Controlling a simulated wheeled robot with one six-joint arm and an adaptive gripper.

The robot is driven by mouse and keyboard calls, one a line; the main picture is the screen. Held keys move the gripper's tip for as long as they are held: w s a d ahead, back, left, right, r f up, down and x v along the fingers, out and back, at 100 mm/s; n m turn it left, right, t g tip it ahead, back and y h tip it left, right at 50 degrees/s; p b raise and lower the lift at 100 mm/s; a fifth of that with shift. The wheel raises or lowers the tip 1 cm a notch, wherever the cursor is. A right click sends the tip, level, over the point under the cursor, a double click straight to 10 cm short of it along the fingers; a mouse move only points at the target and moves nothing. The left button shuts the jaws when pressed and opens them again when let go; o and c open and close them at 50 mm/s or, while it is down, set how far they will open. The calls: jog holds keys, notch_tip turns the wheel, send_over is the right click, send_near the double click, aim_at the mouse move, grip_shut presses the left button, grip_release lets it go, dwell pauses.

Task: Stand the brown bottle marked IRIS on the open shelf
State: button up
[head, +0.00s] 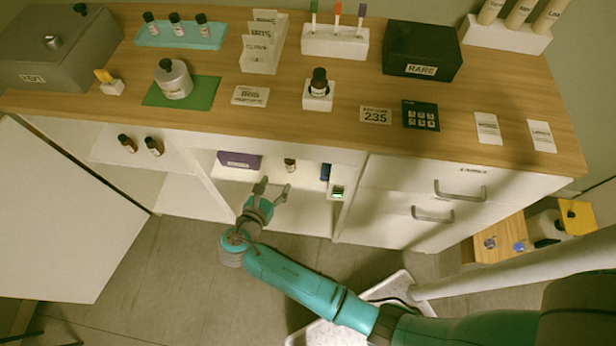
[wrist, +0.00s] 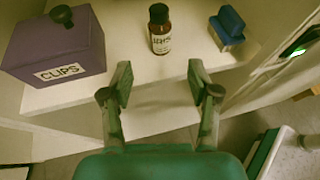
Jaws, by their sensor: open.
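A small brown bottle with a black cap (wrist: 160,30) stands upright on a white shelf (wrist: 165,92) inside the cabinet. Its white label seems to read IRIS, though it is small and blurred. The bottle also shows in the head view (head: 290,165), under the counter. My gripper (head: 273,189) is open and empty in front of this shelf. In the wrist view its two fingers (wrist: 157,82) are spread wide at the shelf's front, with the bottle beyond the gap between them, not touched.
A purple CLIPS box (wrist: 62,45) stands left of the bottle and a blue object (wrist: 229,24) right of it. A lit green display (head: 337,193) is at the right. Two brown bottles (head: 140,145) stand in the left compartment beside a white door panel (head: 60,210). Another bottle (head: 319,82) is on the counter.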

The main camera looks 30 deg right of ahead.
jog(key=s+d+f+m+y, duration=0.2)
jog(key=s+d+f, duration=0.3)
jog(key=s+d+f+m+y, duration=0.25)
jog(key=s+m+y, duration=0.4)
jog(key=s, duration=0.95)
jog(key=s+r+m+t, duration=0.2)
jog(key=s+r+m, duration=0.3)
jog(key=r, duration=0.3)
jog(key=s+r+m+t+y, duration=0.1)
jog(key=s+r+m+t, duration=0.1)
jog(key=s+r+m, duration=0.3)
jog(key=s+r+m+t, duration=0.2)
jog(key=s+r+m, duration=0.3)
jog(key=r, duration=0.8)
jog(key=d+m, duration=0.1)
jog(key=m, duration=0.1)
jog(key=shift+m+y, duration=0.35)
